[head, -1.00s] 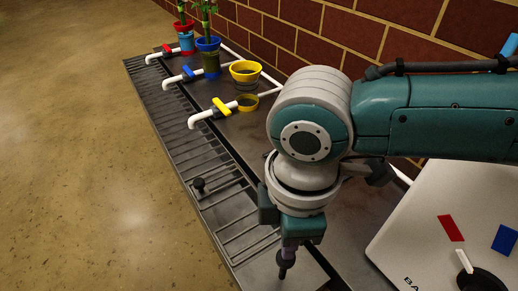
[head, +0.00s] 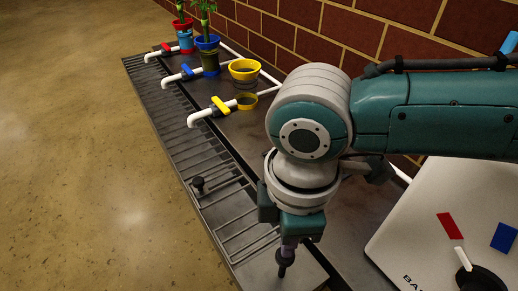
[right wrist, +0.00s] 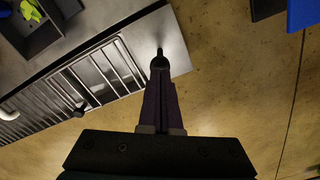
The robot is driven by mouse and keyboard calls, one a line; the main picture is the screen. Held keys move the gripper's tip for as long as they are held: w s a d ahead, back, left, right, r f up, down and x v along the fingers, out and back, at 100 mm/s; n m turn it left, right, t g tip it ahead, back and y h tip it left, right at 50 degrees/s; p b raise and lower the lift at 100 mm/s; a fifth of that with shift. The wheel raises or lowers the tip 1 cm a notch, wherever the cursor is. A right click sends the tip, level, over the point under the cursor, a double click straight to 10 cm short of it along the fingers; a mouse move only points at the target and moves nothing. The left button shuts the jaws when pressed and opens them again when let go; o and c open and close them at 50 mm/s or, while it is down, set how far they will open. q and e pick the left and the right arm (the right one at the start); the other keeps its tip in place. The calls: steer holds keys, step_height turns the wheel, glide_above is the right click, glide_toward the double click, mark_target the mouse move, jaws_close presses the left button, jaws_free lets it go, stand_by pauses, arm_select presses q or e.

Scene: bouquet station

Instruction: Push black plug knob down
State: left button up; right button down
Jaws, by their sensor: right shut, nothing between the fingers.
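The black plug knob (head: 198,184) stands up from the slatted metal drain in the head view. In the right wrist view a small dark knob (right wrist: 80,110) shows on the slats at left. My right gripper (head: 282,270) points down over the plain metal at the near end of the drain, well to the right of and nearer than the knob. Its dark fingers are shut and empty. They also show in the right wrist view (right wrist: 159,62), clear of the knob. I cannot tell how high the tips are above the metal. My left gripper is out of view.
White pipes with red, blue and yellow (head: 220,105) valve handles end at the drain. Potted plants and a yellow pot (head: 244,71) stand behind. A pale panel (head: 405,235) with red and blue patches and a dial is at right. A brick wall runs behind.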

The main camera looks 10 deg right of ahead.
steer(key=shift+f, duration=0.15)
steer(key=shift+f+b, duration=0.95)
steer(key=shift+f, duration=0.25)
steer(key=shift+f+b, duration=0.75)
steer(key=shift+f, duration=0.25)
step_height(320, 180, up, 9)
steer(key=p, duration=1)
steer(key=shift+r, duration=0.2)
steer(key=shift+f, duration=0.15)
